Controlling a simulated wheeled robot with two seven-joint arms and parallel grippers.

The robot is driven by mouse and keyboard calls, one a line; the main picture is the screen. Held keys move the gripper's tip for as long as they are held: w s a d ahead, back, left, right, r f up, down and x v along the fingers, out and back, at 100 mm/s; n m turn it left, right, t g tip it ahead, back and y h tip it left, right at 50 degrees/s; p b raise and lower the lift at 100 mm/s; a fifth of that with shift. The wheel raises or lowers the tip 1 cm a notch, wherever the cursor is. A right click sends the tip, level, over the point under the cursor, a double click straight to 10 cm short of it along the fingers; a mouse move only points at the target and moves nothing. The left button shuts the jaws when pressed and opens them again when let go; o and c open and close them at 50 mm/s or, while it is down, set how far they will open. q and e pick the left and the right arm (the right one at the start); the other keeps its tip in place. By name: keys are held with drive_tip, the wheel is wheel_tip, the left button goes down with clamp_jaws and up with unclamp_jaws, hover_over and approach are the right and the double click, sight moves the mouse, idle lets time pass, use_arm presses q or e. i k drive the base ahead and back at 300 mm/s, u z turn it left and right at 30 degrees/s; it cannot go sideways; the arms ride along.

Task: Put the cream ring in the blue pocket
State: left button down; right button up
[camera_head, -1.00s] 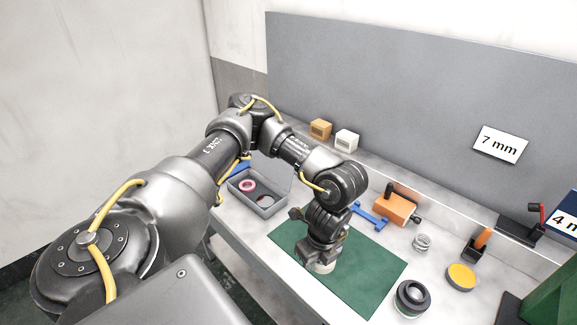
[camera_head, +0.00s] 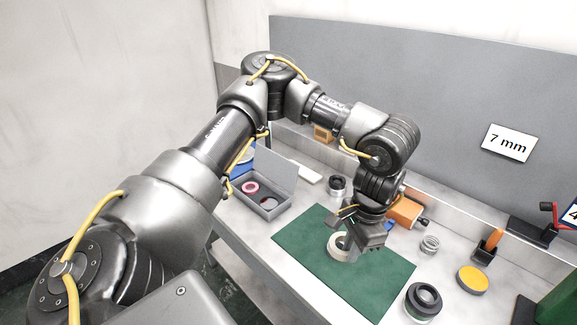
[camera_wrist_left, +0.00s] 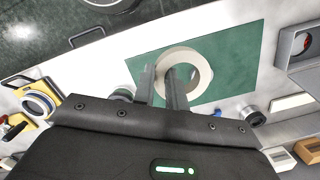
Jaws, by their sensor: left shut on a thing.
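The cream ring (camera_head: 337,250) is a thick pale ring over the green mat (camera_head: 300,262) in the head view. It also shows in the left wrist view (camera_wrist_left: 198,60). My left gripper (camera_head: 358,238) is shut on the ring's wall. In the left wrist view, one finger is inside the hole and the other outside the wall. The ring seems held a little above the mat; the exact gap is unclear. A blue thing (camera_head: 241,160) at the left is partly hidden behind my arm; I cannot tell whether it is the blue pocket. My right gripper is not in view.
Right of the mat are an orange block (camera_head: 404,212), a spring (camera_head: 430,243), a yellow disc (camera_head: 472,279) and a black ring-shaped part (camera_head: 423,301). Much of the mat is clear.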

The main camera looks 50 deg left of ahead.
sight(269, 204)
drive_tip(key=k, duration=1.2)
drive_tip(key=u, duration=0.5)
drive_tip(key=i, duration=0.25)
drive_tip(key=u, duration=0.95)
drive_tip(key=i, duration=1.4)
drive_tip(key=z, duration=0.65)
drive_tip(key=i, duration=0.45)
drive_tip(key=z, duration=0.5)
